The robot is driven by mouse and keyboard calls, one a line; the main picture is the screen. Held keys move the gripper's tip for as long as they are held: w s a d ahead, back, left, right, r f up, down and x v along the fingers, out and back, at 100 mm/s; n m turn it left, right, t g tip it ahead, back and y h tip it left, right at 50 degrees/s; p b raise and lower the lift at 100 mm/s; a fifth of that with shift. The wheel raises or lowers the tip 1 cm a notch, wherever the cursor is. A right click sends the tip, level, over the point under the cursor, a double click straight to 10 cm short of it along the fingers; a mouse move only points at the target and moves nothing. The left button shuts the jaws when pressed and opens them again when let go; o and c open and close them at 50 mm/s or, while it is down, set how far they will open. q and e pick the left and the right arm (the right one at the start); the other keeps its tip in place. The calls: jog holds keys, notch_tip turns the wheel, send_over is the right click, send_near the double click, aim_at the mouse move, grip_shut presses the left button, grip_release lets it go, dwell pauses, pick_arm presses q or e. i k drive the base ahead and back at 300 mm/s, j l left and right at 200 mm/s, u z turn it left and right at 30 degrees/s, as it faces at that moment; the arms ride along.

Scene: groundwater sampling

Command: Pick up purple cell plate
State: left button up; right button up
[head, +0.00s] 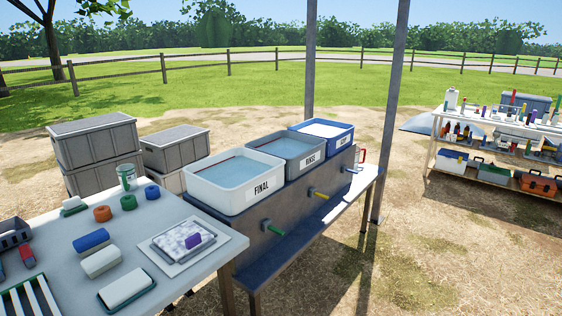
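A small purple piece (193,241), which appears to be the purple cell plate, sits at the right side of a pale, mottled pad (176,236). The pad lies on a white square mat or tray (216,240) near the right edge of the grey table. The purple piece is too small to make out details. Neither of my grippers shows in the head view.

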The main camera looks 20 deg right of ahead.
aim_at(178, 244)
jog(key=i+l+u, duration=0.1)
jog(key=i+l, duration=0.3)
jog(key=l, duration=0.25)
jog(key=i+l+u, duration=0.15)
jog(key=l, duration=0.2)
jog(key=i+l+u, duration=0.1)
jog(key=i+l, duration=0.3)
jog(key=l, duration=0.35)
jog(key=i+l+u, duration=0.15)
jog(key=l, duration=0.2)
jog(key=i+l+u, duration=0.1)
jog(key=l, duration=0.3)
jog(key=i, duration=0.05)
